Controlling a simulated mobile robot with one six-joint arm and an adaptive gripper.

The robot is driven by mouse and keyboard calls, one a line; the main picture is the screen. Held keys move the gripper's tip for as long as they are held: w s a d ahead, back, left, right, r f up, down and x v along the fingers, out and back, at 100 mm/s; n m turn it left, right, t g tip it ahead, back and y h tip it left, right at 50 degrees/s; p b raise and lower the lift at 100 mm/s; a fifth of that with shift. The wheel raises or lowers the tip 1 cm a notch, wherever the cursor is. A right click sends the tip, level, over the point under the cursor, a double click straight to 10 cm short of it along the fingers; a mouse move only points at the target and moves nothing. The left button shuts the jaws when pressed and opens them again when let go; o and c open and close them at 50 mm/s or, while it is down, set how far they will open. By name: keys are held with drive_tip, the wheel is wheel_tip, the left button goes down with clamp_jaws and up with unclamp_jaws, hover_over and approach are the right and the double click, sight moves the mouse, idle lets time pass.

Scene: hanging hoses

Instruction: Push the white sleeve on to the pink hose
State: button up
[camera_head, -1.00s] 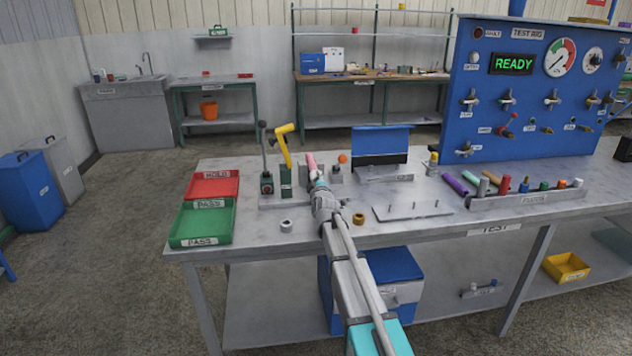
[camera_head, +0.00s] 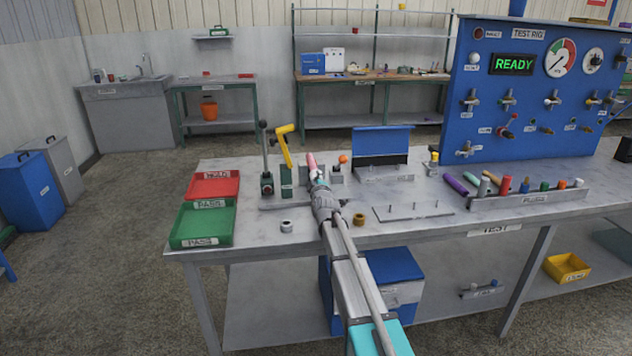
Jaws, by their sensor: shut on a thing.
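The pink hose (camera_head: 311,160) stands up at the back of the test bench, tilted slightly left, its lower part close to my gripper. My gripper (camera_head: 317,177) is at the foot of the pink hose, seen from behind. It is shut on a small white piece, which looks like the white sleeve (camera_head: 318,173); the wrist and fingers hide most of it. The sleeve is at or very near the hose; I cannot tell whether it is around it.
A yellow-handled lever (camera_head: 284,146) and a black-knobbed lever (camera_head: 265,160) stand left of the hose. An orange ball-topped post (camera_head: 342,160) is close right. A pale ring (camera_head: 286,226) and a brass ring (camera_head: 359,219) lie in front. Red (camera_head: 213,185) and green (camera_head: 203,222) trays are left.

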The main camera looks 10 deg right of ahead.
drive_tip(key=shift+w, duration=1.45)
drive_tip(key=o, duration=1.2)
drive_tip(key=shift+s, duration=0.1)
drive_tip(key=s, duration=1.1)
drive_tip(key=shift+s, duration=0.4)
drive_tip(key=shift+s, duration=0.1)
